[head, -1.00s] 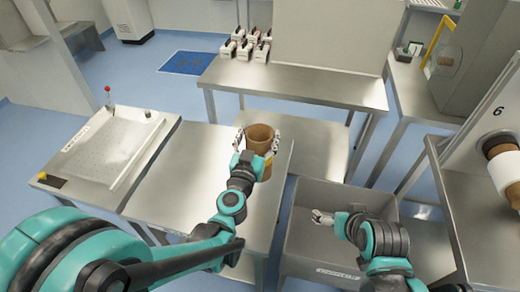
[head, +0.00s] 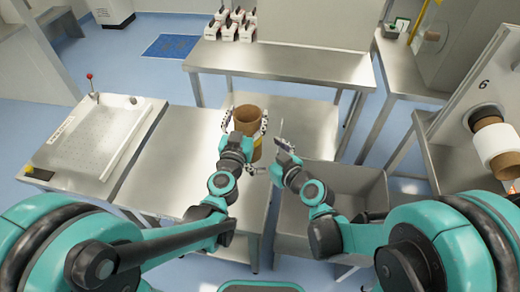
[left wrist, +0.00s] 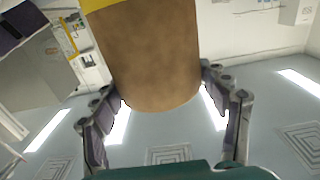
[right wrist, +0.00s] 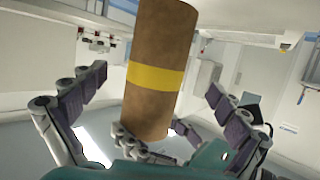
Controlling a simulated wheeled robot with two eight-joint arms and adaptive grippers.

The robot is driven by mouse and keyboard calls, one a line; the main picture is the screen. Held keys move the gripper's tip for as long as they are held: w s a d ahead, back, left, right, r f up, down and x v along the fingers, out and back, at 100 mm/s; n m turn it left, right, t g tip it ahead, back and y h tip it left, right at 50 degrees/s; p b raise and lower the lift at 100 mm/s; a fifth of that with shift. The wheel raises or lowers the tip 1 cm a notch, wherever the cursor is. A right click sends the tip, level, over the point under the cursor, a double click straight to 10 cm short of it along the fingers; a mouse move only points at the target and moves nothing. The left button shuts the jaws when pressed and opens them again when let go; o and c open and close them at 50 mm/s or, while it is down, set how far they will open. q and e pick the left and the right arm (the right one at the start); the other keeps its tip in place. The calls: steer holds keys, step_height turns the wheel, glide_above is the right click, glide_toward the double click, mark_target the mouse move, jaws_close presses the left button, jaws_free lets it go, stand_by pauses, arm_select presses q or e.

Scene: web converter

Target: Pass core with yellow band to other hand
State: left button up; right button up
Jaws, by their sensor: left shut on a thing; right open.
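The core is a brown cardboard tube (head: 251,116) held upright above the steel table in the head view. Its yellow band (right wrist: 156,78) shows in the right wrist view, and a bit of it at the top of the left wrist view (left wrist: 108,4). My left gripper (head: 245,118) is shut on the core, with fingers on both sides of its upper part. My right gripper (head: 272,158) is open, beside the lower part of the core at its right. In the right wrist view the core stands between the spread right fingers (right wrist: 150,110), apart from the side fingers; contact with the lower finger is unclear.
A steel table (head: 160,170) lies below, with a perforated tray station (head: 90,145) at left. A grey bin (head: 350,195) stands at right. A back bench (head: 300,70) holds several red-and-white items (head: 232,24). A machine with a white roll (head: 497,145) is at far right.

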steer(key=x, duration=1.2)
steer(key=shift+a, duration=0.1)
arm_select(q)
steer(key=shift+d, duration=0.15)
arm_select(e)
steer(key=shift+a, duration=0.1)
steer(key=c, duration=1.5)
arm_select(q)
steer(key=o, duration=1.8)
steer(key=shift+c, duration=0.2)
arm_select(e)
steer(key=shift+c, duration=0.2)
